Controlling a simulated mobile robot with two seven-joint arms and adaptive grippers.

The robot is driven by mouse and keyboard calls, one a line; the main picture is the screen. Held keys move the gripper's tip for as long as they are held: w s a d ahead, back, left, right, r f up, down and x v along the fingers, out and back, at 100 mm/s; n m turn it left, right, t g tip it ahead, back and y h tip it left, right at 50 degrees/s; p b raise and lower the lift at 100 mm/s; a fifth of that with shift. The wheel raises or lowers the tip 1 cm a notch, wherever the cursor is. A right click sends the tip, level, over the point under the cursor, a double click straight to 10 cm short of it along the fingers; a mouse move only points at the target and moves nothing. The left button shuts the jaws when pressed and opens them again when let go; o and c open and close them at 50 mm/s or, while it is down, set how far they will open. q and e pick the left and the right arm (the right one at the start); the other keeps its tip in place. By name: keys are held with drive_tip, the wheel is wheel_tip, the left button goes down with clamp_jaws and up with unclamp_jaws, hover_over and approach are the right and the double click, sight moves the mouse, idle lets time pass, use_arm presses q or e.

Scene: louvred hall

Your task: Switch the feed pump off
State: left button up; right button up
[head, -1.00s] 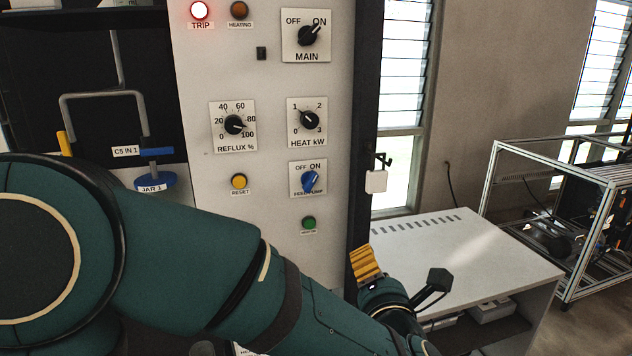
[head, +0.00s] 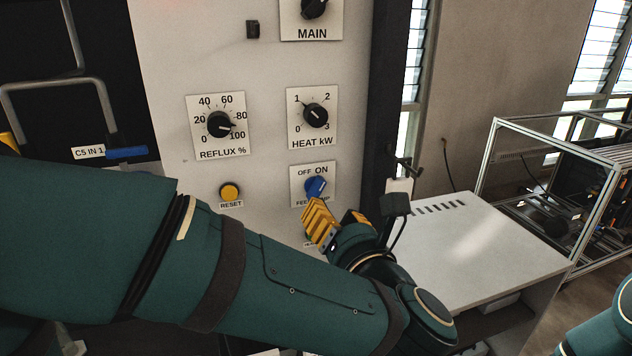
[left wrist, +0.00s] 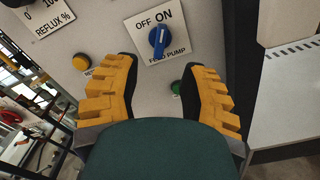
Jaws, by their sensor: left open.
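The feed pump switch is a blue knob (head: 316,187) on a white plate marked OFF and ON, low on the pale panel. It also shows in the left wrist view (left wrist: 158,40), where its handle points toward ON. My left gripper (head: 335,212) is open and empty, with yellow ridged fingers, just below the knob in the head view. In the left wrist view the two fingers (left wrist: 162,68) stand apart, with the knob above and between their tips. The fingers appear short of the knob. They partly hide the plate's lower label in the head view. My right gripper is out of view.
The yellow RESET button (head: 230,191) is left of the switch, and a green button (left wrist: 177,88) is below it. The HEAT kW dial (head: 315,115) is above, with the REFLUX dial (head: 219,124) beside it. A white bench (head: 490,250) stands to the right.

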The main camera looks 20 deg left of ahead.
sight(318, 192)
use_arm(q)
drive_tip(key=p+x, duration=0.3)
drive_tip(key=x, duration=0.3)
drive_tip(key=shift+w+a+r, duration=0.1)
drive_tip(key=shift+w+a, duration=0.1)
drive_tip(key=shift+w+a+f+b, duration=0.2)
drive_tip(key=shift+w+b, duration=0.1)
drive_tip(key=shift+b, duration=0.3)
drive_tip(key=shift+r, duration=0.1)
drive_tip(key=shift+c, duration=0.4)
clamp_jaws()
